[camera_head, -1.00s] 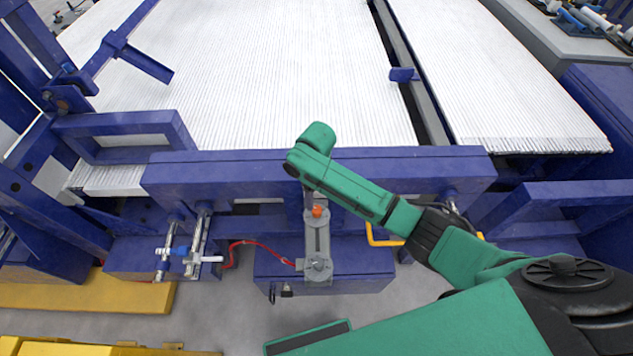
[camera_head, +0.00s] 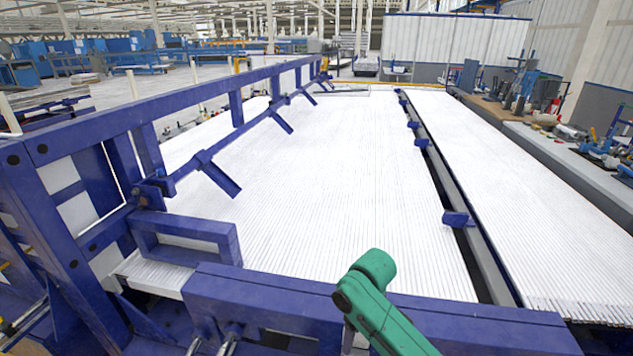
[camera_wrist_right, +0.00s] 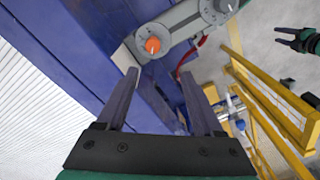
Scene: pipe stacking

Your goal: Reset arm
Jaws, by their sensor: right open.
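My right gripper (camera_wrist_right: 160,74) is open and empty in the right wrist view. Its two dark fingers are well apart, over a blue frame beam.
White pipes (camera_head: 330,170) cover the wide bed ahead, with a second bed (camera_head: 530,190) to the right. A blue beam (camera_head: 260,305) crosses the front and a blue frame (camera_head: 75,225) stands at left. Yellow rails (camera_wrist_right: 270,105) show in the wrist view.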

